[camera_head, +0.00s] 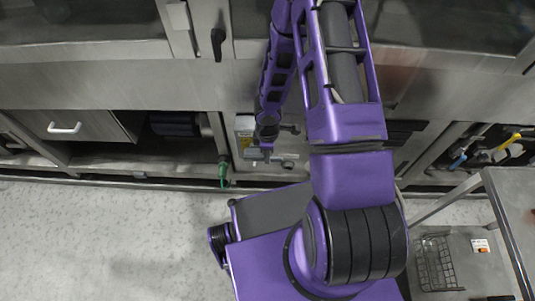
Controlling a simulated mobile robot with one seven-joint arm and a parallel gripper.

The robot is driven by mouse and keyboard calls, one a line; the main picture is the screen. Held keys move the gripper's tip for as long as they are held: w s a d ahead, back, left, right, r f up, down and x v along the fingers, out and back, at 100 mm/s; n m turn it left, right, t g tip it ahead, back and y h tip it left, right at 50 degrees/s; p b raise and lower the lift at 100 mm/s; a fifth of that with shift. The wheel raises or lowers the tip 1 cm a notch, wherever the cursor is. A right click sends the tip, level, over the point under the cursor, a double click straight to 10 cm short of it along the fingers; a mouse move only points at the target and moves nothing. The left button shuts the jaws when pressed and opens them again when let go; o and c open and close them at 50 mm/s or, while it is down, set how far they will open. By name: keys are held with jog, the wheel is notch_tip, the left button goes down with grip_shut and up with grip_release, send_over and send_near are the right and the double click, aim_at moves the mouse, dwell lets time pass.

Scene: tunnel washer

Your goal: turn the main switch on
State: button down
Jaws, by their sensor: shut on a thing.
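A light grey control box (243,128) with a yellow label sits low on the front of the metal machine, in the middle of the view. My gripper (267,155) points down in front of this box, at the end of my purple arm. Its jaws are small here and seen from above. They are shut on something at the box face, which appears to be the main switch. The switch itself is hidden behind my wrist and gripper, so its position cannot be read.
A black handle (218,42) is on the upper panel. A green hose fitting (223,170) hangs left of the box. A metal table (515,190) and a wire basket (437,262) stand at right. Floor at left is clear.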

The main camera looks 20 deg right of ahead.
jog(key=shift+d+f+y+b, duration=0.1)
jog(key=shift+f+y+b, duration=0.15)
jog(key=shift+y+b, duration=0.25)
jog(key=shift+d+f+t+y+b, duration=0.25)
jog(key=shift+f+t+y+b, duration=0.15)
jog(key=shift+y+b, duration=0.25)
jog(key=y, duration=0.1)
jog(key=f+t+y, duration=0.1)
jog(key=y, duration=0.1)
jog(key=shift+s+p, duration=0.15)
jog(key=shift+p, duration=0.2)
jog(key=f+y, duration=0.1)
jog(key=y, duration=0.1)
jog(key=shift+f+t+y, duration=0.35)
jog(key=shift+f+t, duration=0.05)
jog(key=shift+w+a+f+t+y+b, duration=0.15)
jog(key=shift+a+f+t+y+b, duration=0.35)
jog(key=shift+y, duration=1.05)
jog(key=shift+w+a+f+t+y+b, duration=0.15)
jog(key=shift+a+f+t+y+b, duration=0.35)
jog(key=shift+y, duration=1)
jog(key=shift+w+a+f+t+y+b, duration=0.15)
jog(key=shift+a+f+t+y+b, duration=0.35)
jog(key=shift+y, duration=1.05)
